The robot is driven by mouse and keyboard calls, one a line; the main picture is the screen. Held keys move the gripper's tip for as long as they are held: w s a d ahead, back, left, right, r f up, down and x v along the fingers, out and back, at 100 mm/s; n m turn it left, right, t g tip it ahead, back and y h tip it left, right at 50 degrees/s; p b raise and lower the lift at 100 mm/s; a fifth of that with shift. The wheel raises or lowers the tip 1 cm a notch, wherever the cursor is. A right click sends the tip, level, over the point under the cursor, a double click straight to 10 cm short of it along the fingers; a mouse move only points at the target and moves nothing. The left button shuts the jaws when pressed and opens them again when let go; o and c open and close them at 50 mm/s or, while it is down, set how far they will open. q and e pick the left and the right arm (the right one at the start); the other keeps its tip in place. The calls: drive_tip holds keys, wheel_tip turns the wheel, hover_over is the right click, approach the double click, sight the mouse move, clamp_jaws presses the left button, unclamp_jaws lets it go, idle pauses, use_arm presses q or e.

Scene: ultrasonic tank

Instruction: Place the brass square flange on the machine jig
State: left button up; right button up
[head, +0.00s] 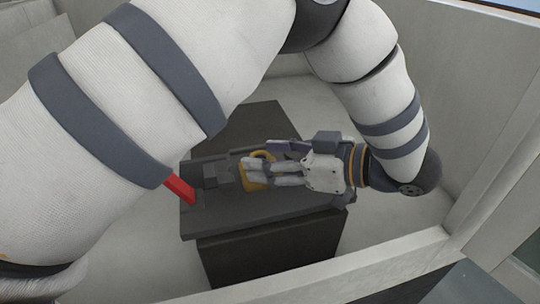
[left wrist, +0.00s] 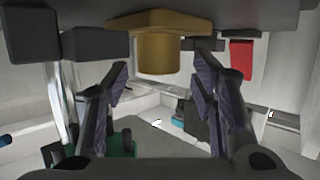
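The brass square flange (head: 257,183) sits on the dark machine jig (head: 300,222) in the head view, partly hidden by my left gripper (head: 262,159). In the left wrist view the picture looks upside down: the flange (left wrist: 158,50) shows at the top, its plate against the jig's dark surface and its round boss pointing down the picture. My left gripper (left wrist: 157,78) has its two fingers apart, one on each side of the boss, with visible gaps between fingers and brass. My right gripper is not in view.
A red handle (head: 180,189) stands at the jig's left end; a red part also shows in the left wrist view (left wrist: 241,54). Dark blocks (left wrist: 95,44) flank the flange. Pale tank walls (head: 480,90) surround the jig. My left arm covers much of the head view.

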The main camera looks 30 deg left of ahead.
use_arm(q)
drive_tip(key=b+v, duration=0.1)
drive_tip(key=v, duration=0.5)
drive_tip(key=shift+w+d, duration=0.1)
drive_tip(key=shift+d, duration=0.25)
drive_tip(key=shift+d+r, duration=0.35)
drive_tip(key=shift+d, duration=0.05)
